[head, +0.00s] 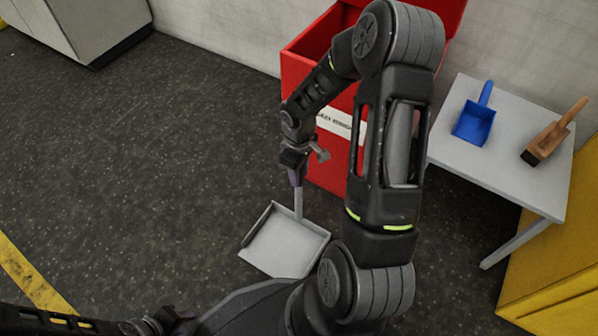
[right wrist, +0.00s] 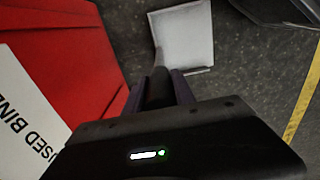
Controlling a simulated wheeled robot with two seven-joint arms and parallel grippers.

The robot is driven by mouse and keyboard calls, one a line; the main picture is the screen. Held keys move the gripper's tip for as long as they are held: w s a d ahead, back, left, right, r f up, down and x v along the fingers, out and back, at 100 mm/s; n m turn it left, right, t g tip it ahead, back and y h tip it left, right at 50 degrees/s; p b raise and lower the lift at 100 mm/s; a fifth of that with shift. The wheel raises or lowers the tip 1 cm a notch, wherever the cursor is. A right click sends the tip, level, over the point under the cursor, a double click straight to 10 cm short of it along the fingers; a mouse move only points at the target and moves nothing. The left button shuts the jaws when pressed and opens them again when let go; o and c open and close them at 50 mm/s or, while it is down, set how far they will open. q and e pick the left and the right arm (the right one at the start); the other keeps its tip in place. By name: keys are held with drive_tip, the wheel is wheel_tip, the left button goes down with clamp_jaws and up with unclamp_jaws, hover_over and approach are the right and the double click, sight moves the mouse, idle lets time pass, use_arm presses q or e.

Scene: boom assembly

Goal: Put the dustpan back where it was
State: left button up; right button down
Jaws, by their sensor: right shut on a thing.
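A light grey dustpan (head: 284,242) with an upright handle is low in front of the red bin. My right gripper (head: 296,176) is shut on the top of its handle, with the pan below. The right wrist view shows the handle (right wrist: 158,86) between the fingers of my right gripper (right wrist: 157,90) and the pan (right wrist: 183,38) beyond. I cannot tell whether the pan touches the floor. A blue dustpan (head: 474,124) lies on the white table. Part of my left arm shows at the lower left edge; its gripper (head: 165,321) is cut off and unclear.
A red bin (head: 324,178) with a white label and raised lid stands behind my right arm, partly hidden. The white table (head: 500,180) at right also holds a wooden-handled brush (head: 549,140). A yellow cabinet (head: 560,270) is at far right. Dark floor at left is clear.

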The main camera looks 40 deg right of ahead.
drive_tip(key=c, duration=1)
unclamp_jaws()
drive_tip(key=shift+c, duration=0.2)
drive_tip(key=shift+r, duration=0.1)
wheel_tip(320, 180, up, 11)
drive_tip(key=p, duration=0.4)
drive_tip(key=shift+p, duration=0.35)
drive_tip(key=shift+r, duration=0.55)
